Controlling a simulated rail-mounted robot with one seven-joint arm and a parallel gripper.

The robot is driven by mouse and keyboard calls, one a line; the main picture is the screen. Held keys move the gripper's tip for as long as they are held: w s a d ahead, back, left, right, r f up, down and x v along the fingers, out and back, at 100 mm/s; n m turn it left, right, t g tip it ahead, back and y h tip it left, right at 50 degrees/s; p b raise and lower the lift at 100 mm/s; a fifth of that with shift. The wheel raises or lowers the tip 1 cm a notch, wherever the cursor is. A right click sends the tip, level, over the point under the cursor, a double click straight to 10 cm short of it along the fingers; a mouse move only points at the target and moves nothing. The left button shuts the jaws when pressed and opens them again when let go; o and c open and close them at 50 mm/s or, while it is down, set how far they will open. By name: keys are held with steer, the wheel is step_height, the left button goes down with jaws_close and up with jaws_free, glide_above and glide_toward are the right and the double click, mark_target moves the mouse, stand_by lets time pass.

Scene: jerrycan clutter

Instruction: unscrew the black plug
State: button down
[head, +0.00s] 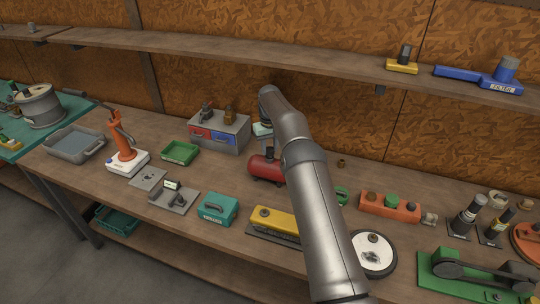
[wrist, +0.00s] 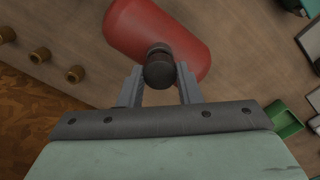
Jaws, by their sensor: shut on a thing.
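The red tank (head: 265,168) lies on its side on the workbench, partly behind my arm. In the wrist view the red tank (wrist: 140,28) is at the top, with a round black plug (wrist: 158,73) on it. My gripper (wrist: 160,76) has its two grey fingers on either side of the plug and is shut on it. The plug sits at the tank, with a short dark neck showing behind it; whether its thread is still engaged I cannot tell.
A grey drawer box (head: 220,130) stands behind and left of the tank. A green tray (head: 180,153) is farther left; it also shows in the wrist view (wrist: 285,120). A yellow block (head: 275,220) lies in front, an orange block (head: 389,207) to the right. A shelf (head: 300,60) runs above.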

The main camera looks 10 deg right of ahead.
mark_target(270, 149)
steer(key=shift+r, duration=0.2)
stand_by(0.3)
steer(key=shift+r, duration=1.5)
